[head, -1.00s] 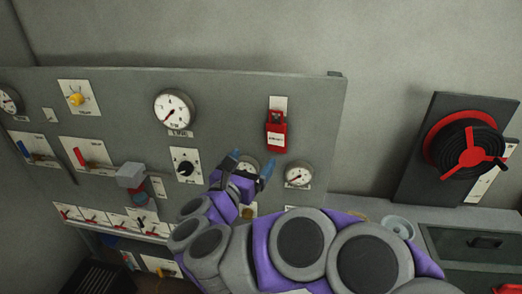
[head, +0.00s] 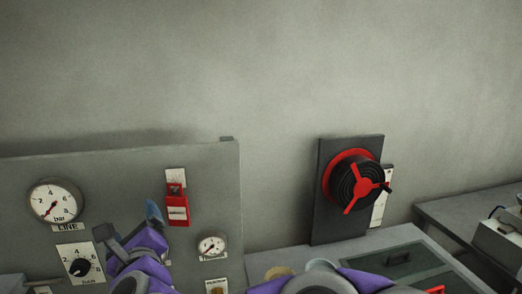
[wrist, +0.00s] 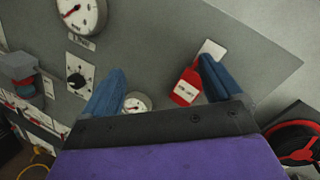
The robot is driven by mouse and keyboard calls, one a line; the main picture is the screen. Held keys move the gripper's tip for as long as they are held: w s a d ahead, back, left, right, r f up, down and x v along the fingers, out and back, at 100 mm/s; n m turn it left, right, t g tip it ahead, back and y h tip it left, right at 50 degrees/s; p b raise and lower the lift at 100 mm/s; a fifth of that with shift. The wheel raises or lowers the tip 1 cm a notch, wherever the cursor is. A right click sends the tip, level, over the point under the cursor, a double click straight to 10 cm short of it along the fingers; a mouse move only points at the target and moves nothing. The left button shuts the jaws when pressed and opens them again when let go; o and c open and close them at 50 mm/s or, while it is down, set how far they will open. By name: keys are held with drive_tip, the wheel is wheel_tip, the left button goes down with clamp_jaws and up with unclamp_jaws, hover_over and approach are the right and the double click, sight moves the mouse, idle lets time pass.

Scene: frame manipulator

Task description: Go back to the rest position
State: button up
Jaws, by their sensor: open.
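My gripper (head: 132,222) is in front of the grey panel in the head view, left of the red lockout tag (head: 177,208). In the wrist view, my gripper (wrist: 163,72) has its two blue fingers spread wide with nothing between them. The red tag (wrist: 186,88) hangs under a white plate on the panel, close beside the right finger. I cannot tell whether they touch. The rest of my arm is mostly cut off at the bottom of the head view.
The panel (head: 110,165) carries a LINE gauge (head: 55,201), a black knob (head: 80,267) and a small gauge (head: 211,245). A red three-spoke wheel (head: 362,187) stands on a dark board at right. A grey bench (head: 340,250) runs below it. The wall above is clear.

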drive_tip(key=s+d+f+n+g+h+b, duration=0.1)
drive_tip(key=s+d+f+n+g+h, duration=0.1)
drive_tip(key=s+d+f+n+g, duration=0.55)
drive_tip(key=s+d+f+n+g+h+b, duration=0.1)
drive_tip(key=s+d+f+n+g+b, duration=0.2)
drive_tip(key=d+f+n, duration=0.85)
drive_tip(key=s+d+f+n+g+h, duration=0.2)
drive_tip(key=s+d+g+h, duration=0.1)
drive_tip(key=s+d, duration=0.6)
drive_tip(key=s+d+f+n+g+h, duration=0.2)
drive_tip(key=s+d+f+g+h, duration=0.1)
drive_tip(key=s+d, duration=0.6)
drive_tip(key=d+g, duration=0.1)
drive_tip(key=d, duration=0.2)
drive_tip(key=shift+s+d+f, duration=0.2)
drive_tip(key=shift+s, duration=0.05)
